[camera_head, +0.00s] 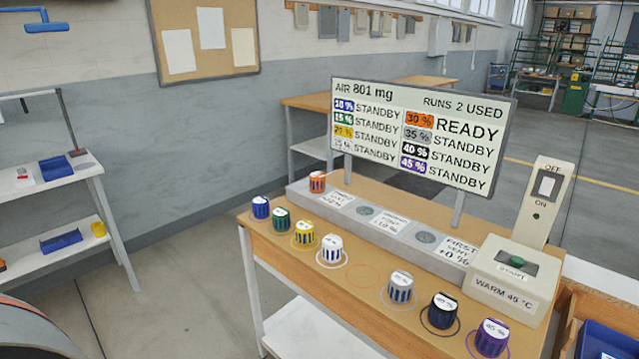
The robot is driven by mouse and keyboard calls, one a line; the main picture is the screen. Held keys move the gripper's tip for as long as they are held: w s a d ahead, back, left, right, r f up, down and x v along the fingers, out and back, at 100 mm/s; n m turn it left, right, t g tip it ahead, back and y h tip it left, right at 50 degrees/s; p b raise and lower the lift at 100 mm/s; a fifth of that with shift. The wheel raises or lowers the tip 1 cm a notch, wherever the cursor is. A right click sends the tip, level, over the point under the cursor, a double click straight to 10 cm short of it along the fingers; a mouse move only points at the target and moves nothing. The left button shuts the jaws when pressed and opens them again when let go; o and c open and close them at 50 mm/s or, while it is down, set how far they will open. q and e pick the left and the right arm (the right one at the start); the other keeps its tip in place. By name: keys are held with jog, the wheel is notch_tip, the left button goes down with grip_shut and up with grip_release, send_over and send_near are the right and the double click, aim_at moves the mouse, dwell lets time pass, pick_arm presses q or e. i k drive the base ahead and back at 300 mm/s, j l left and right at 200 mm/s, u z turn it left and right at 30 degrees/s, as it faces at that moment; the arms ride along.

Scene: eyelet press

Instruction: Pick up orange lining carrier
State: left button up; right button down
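The orange lining carrier (317,181), a small orange and white cylinder with dark stripes, stands upright on the left end of the long grey station block (350,215). It is behind the row of other carriers and left of a white printed label. An empty orange ring (364,276) is drawn on the bench in the front row, between the white and grey carriers. Neither of my grippers is in view.
Blue (261,207), green (281,219), yellow (304,234), white (332,249), grey (400,287), black (442,311) and purple (491,337) carriers line the bench front. The display board (420,135) reads 30 % READY. A START box (514,278) stands right.

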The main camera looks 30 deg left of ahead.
aim_at(317, 178)
jog(key=i+j+z, duration=0.1)
jog(key=j+z, duration=0.3)
jog(key=j, duration=0.75)
jog(key=j+z, duration=0.35)
jog(key=j, duration=0.8)
